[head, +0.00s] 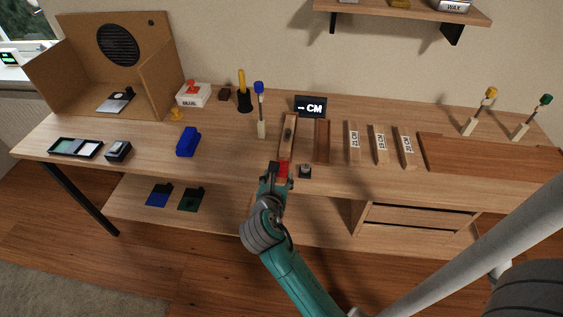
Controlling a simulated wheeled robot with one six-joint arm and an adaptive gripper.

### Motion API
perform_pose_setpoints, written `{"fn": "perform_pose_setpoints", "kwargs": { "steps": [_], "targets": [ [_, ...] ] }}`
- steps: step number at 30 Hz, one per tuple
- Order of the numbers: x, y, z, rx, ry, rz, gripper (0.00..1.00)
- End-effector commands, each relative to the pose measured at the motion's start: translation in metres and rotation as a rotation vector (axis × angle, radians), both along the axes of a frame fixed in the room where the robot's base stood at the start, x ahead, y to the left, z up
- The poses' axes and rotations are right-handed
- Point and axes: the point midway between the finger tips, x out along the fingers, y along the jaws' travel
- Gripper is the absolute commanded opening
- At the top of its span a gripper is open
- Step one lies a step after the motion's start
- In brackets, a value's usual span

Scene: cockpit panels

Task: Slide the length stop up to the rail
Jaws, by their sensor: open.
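My gripper (276,171) is at the front edge of the workbench, seen from behind and partly hidden by my own wrist. Its jaws are open. A small red block (283,166) shows right at the fingertips; I cannot tell whether the jaws touch it or whether it is the length stop. Just beyond it, a narrow wooden trough (288,134) with a dark piece in it runs away from me. A second wooden trough (322,142) lies to its right. I cannot tell for sure which part is the rail.
A display reading "- CM" (311,106) stands behind the troughs. A small black-topped block (305,171) sits right of my gripper. Labelled wooden strips (380,145) lie to the right, a blue block (188,142) to the left. A blue-topped post (260,110) stands left of the troughs.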

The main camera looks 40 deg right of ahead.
Motion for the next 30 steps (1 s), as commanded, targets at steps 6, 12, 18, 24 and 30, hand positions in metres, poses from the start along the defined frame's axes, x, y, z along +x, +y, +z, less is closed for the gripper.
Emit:
{"fn": "perform_pose_setpoints", "kwargs": {
  "steps": [6,12,18,24,30],
  "targets": [
    [0.021,-0.030,-0.015,0.002,0.000,-0.005,0.56],
    [0.039,-0.052,-0.027,0.002,-0.001,-0.003,0.56],
    [0.049,-0.064,-0.034,0.003,-0.002,0.000,0.56],
    [0.051,-0.067,-0.036,0.002,-0.001,0.000,0.56],
    [0.051,-0.066,-0.035,0.003,-0.002,0.001,0.44]
  ]
}}
